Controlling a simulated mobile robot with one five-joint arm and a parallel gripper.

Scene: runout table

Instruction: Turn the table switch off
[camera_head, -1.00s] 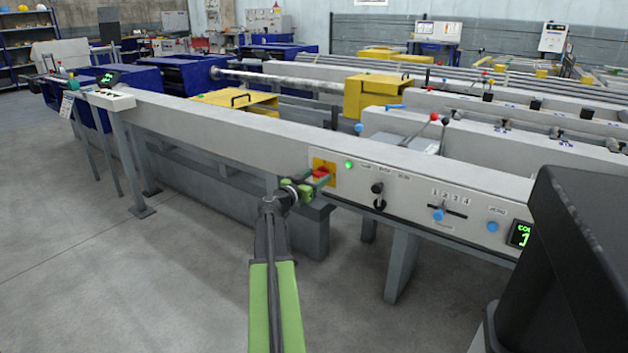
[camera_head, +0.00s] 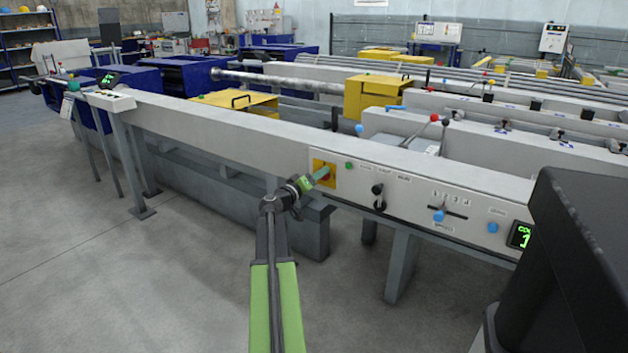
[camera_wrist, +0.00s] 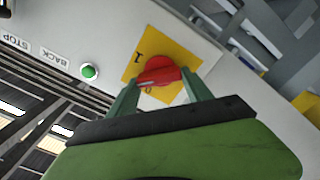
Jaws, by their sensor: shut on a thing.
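The table switch is a red rotary knob (camera_wrist: 157,68) on a yellow plate (camera_head: 318,164), set in the front face of the long grey beam. My gripper (camera_head: 322,175) is at the switch, its fingers shut on the red knob. In the wrist view the green fingers stand on either side of the knob, with marks that look like 1 and 0 on the plate (camera_wrist: 129,66). In the head view my gripper mostly hides the knob. A small green lamp (camera_head: 349,165) right of the plate looks dull.
Right of the switch the panel carries a black knob (camera_head: 377,189), a blue-handled slider (camera_head: 439,214), a blue button (camera_head: 492,227) and a green-digit display (camera_head: 520,235). Table legs (camera_head: 402,265) stand below. The floor (camera_head: 180,290) in front is clear.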

